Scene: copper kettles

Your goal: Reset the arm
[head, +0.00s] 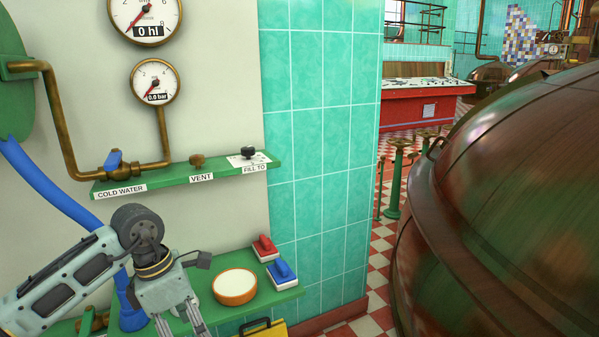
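My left arm (62,285) reaches in from the lower left, its wrist bent downward in front of the wall panel. My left gripper (181,326) points down at the bottom edge of the head view, left of a round white-topped dish (234,285). Its two fingers show apart with a gap between them and nothing visible in it; the tips are cut off by the frame. My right arm and gripper are not in view.
A green upper shelf (222,174) carries a blue-handled valve (113,161) and knobs, below two gauges (154,83). A large copper kettle (510,200) fills the right.

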